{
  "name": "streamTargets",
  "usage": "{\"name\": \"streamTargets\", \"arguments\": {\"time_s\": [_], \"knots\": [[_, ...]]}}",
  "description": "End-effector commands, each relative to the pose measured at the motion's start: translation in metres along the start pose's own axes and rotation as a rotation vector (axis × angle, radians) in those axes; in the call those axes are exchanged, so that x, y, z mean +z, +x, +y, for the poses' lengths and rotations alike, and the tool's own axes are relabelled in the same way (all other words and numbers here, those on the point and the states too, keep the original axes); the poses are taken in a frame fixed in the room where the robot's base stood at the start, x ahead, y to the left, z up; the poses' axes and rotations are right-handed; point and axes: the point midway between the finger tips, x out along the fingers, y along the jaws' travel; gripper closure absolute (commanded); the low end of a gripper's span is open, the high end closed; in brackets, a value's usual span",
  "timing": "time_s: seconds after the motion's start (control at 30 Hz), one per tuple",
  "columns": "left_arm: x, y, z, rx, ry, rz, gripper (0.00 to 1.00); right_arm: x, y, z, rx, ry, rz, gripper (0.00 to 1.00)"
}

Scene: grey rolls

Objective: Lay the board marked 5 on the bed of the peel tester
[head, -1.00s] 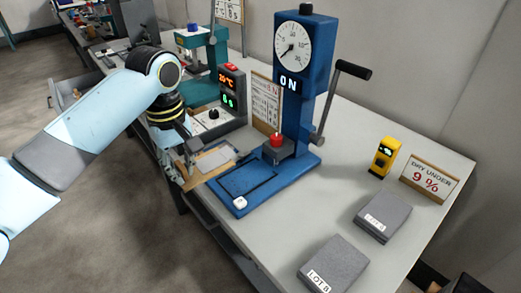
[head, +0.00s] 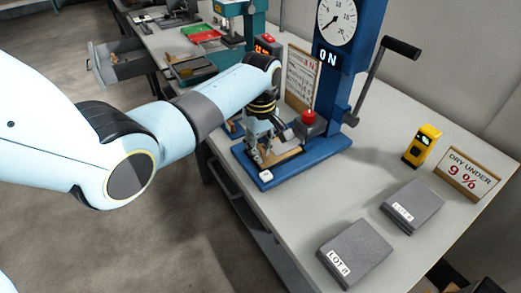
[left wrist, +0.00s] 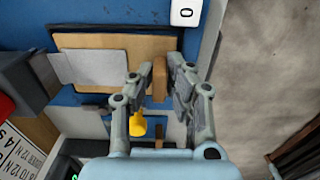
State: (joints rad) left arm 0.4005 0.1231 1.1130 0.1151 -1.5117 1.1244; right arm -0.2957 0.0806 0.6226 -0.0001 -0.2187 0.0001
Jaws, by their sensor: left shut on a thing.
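My left gripper (head: 262,152) is over the bed, shut on the wooden grip block of a tan board (head: 284,160). In the left wrist view the fingers (left wrist: 160,82) close around this block, and the board (left wrist: 125,42) carries a pale grey sheet (left wrist: 92,68). The board is over or in the bed's recess; whether it rests there I cannot tell. Its number is not visible. My right gripper is not in view.
A red knob (head: 308,117) on a dark clamp is close behind the board. A crank (head: 400,48) sticks out at the right. Two grey lot blocks (head: 411,206) (head: 355,252), a yellow meter (head: 421,145) and a "dry under 9 %" sign (head: 469,173) stand on the right bench.

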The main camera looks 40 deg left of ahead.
Motion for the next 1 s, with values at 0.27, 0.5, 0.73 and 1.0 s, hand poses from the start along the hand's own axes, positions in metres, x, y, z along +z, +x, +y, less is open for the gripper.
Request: {"name": "streamTargets", "arguments": {"time_s": [0.27,0.5,0.73,1.0], "knots": [[0.0,0.003,0.0,0.001,0.0,0.001,1.0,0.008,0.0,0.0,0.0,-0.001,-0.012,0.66],[0.0,0.004,0.0,0.001,0.0,0.001,0.67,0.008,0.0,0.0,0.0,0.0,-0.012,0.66],[0.0,0.004,0.0,0.001,0.0,0.001,0.63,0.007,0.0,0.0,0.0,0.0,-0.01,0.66],[-0.001,-0.021,0.001,0.005,-0.001,0.003,0.63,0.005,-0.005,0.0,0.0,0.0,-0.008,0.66]]}}
